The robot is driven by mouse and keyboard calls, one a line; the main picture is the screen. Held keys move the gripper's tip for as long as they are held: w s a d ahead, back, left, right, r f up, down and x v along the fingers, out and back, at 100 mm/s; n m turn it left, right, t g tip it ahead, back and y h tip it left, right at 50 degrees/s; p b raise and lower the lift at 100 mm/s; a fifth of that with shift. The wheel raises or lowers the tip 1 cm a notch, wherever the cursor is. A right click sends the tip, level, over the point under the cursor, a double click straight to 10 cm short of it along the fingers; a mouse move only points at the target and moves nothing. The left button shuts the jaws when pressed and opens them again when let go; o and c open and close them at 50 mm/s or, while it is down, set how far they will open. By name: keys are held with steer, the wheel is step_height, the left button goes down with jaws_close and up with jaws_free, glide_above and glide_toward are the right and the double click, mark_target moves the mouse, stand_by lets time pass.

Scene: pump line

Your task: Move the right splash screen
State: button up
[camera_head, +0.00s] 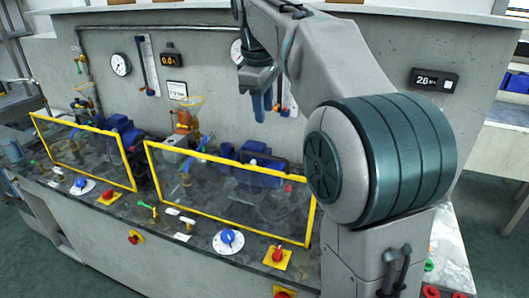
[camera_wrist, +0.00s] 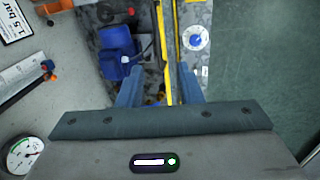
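The right splash screen (camera_head: 225,195) is a clear pane in a yellow frame, standing upright along the front of the bench before the pumps. My arm is in front of its right end in the head view. My gripper (camera_head: 263,104) points down in front of the grey wall and appears above the screen's top edge. In the wrist view my gripper (camera_wrist: 157,72) is open, its two blue fingers apart. The screen's yellow frame (camera_wrist: 162,45) shows nearly edge-on between them, with no visible contact. How far below the fingertips it lies is hard to tell.
The left splash screen (camera_head: 85,150) stands beside it. A blue pump motor (camera_head: 258,158) is close behind the right screen. A blue dial (camera_head: 229,238) and a red knob (camera_head: 278,254) sit on the ledge in front. The wall carries gauges (camera_head: 120,64) and a display (camera_head: 434,80).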

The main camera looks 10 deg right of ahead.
steer(key=b, duration=0.2)
glide_toward(266, 157)
steer(key=f, duration=0.2)
steer(key=w+f, duration=0.1)
steer(key=f, duration=0.2)
steer(key=d+f, duration=0.1)
steer(key=f, duration=0.1)
steer(key=shift+w+f, duration=0.15)
steer(key=shift+w, duration=0.15)
jaws_close()
